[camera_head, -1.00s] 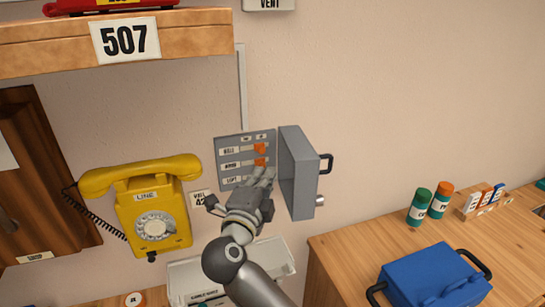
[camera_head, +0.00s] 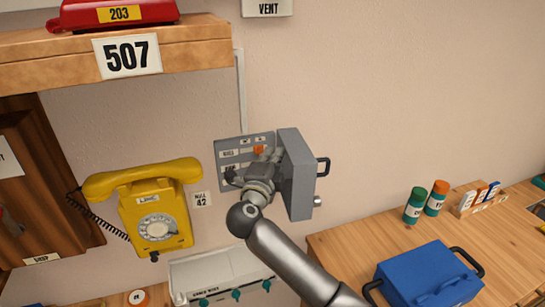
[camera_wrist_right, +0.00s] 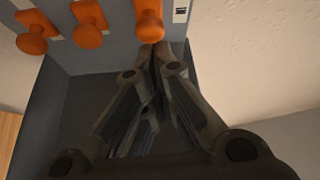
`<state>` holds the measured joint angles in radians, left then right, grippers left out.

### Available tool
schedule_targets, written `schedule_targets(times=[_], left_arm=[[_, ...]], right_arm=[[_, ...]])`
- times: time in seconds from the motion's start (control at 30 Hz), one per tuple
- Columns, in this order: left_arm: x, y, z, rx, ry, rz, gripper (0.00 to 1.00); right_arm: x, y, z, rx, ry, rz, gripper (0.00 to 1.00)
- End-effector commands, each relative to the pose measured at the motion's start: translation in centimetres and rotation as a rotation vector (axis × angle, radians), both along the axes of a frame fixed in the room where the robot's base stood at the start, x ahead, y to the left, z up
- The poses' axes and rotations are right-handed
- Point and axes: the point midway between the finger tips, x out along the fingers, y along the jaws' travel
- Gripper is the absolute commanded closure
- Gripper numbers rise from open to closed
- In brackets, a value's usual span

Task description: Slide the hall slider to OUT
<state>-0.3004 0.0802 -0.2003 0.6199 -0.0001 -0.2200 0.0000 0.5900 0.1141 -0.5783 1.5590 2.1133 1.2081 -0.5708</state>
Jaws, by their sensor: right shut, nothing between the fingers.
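The grey slider box (camera_head: 222,178) is on the wall with its door (camera_head: 297,175) swung open to the right. It has labelled rows with orange knobs; the upper knob (camera_head: 259,149) shows, and lower ones are hidden behind my gripper. The hall label is too small to read. My right gripper (camera_head: 272,157) is shut and empty at the panel, close to the open door. In the right wrist view three knobs show: left (camera_wrist_right: 32,32), middle (camera_wrist_right: 88,22) and right (camera_wrist_right: 148,18). The shut fingertips (camera_wrist_right: 153,47) are at the right knob; contact is unclear. My left gripper is out of view.
A yellow dial phone (camera_head: 157,213) hangs left of the box. A white panel with teal knobs (camera_head: 195,278) is below. A wooden table (camera_head: 345,245) at right holds a blue case (camera_head: 425,275) and two bottles (camera_head: 415,205). A shelf (camera_head: 195,55) is above left.

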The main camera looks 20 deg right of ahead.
Motion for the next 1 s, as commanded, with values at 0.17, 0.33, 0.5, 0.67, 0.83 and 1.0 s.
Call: schedule_targets(times=[0.17,0.33,0.5,0.67,0.83,1.0], left_arm=[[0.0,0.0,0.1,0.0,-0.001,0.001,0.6],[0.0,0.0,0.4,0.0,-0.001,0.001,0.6],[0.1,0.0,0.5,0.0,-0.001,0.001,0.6],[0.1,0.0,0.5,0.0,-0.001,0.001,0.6],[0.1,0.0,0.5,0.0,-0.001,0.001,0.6],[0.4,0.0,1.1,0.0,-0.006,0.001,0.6]], right_arm=[[0.0,0.7,0.0,0.002,0.001,0.001,1.0],[-0.1,2.7,0.0,0.002,0.001,0.002,1.0],[-0.1,3.5,0.0,-0.001,0.001,0.001,1.0],[-0.1,3.5,0.0,-0.001,0.0,0.002,1.0],[-0.2,3.6,0.0,-0.001,0.001,0.002,1.0],[-0.5,4.2,-0.1,0.002,0.003,0.004,1.0]])
